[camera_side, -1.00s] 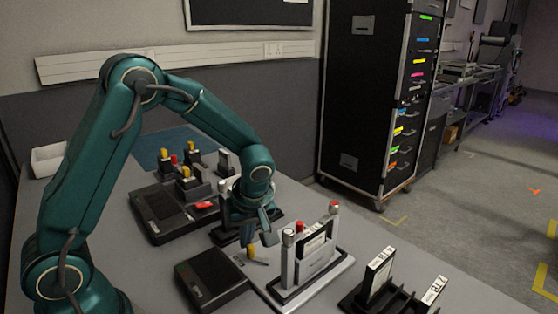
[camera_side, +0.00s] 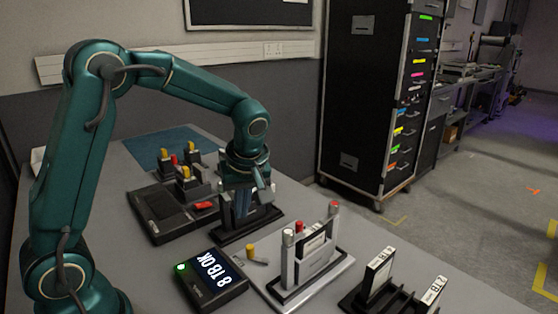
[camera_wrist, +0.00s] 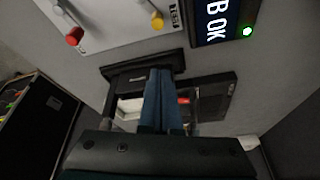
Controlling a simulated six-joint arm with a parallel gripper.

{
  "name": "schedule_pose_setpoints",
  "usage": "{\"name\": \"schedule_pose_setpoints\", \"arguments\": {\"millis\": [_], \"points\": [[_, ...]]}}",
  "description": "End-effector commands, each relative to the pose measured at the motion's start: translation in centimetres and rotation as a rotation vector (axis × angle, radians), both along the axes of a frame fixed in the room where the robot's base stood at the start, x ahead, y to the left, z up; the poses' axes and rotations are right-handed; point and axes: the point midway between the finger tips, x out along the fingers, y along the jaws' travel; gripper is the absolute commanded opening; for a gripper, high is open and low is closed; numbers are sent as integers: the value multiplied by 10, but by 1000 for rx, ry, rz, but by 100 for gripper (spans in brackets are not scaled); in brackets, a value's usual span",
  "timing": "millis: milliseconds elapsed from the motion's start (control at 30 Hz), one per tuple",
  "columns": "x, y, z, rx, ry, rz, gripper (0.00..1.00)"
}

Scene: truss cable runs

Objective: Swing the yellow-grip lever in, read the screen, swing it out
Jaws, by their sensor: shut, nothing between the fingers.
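The yellow-grip lever (camera_side: 250,249) lies on the pale plate, its grey arm running from the yellow grip toward the lower right. It also shows in the wrist view (camera_wrist: 157,20). The screen unit (camera_side: 213,278) beside the plate is lit and reads "8 TB OK", with a green light (camera_side: 181,267) glowing at its corner. The screen shows partly in the wrist view (camera_wrist: 214,18). My gripper (camera_side: 242,212) is shut and empty, pointing down behind the lever and apart from it, in front of a dark-based holder.
An upright grey dock (camera_side: 313,262) with red-topped posts stands on the plate (camera_side: 345,262) right of the lever. A black rack (camera_side: 385,292) with labelled cartridges is at front right. Another console (camera_side: 160,210) with yellow-topped levers and a red part stands behind left.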

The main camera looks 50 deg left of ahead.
Motion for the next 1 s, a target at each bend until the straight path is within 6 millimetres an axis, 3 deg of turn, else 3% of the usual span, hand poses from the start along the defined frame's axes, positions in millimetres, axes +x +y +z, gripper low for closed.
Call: {"name": "schedule_pose_setpoints", "arguments": {"millis": [233, 700, 867, 1000], "points": [[-3, -10, 28, 0, 0, -1, 0], [-3, -11, 35, 1, -11, -1, 0], [-9, -15, 61, -4, -92, -6, 0], [-34, -29, 84, -35, -157, -93, 0]]}}
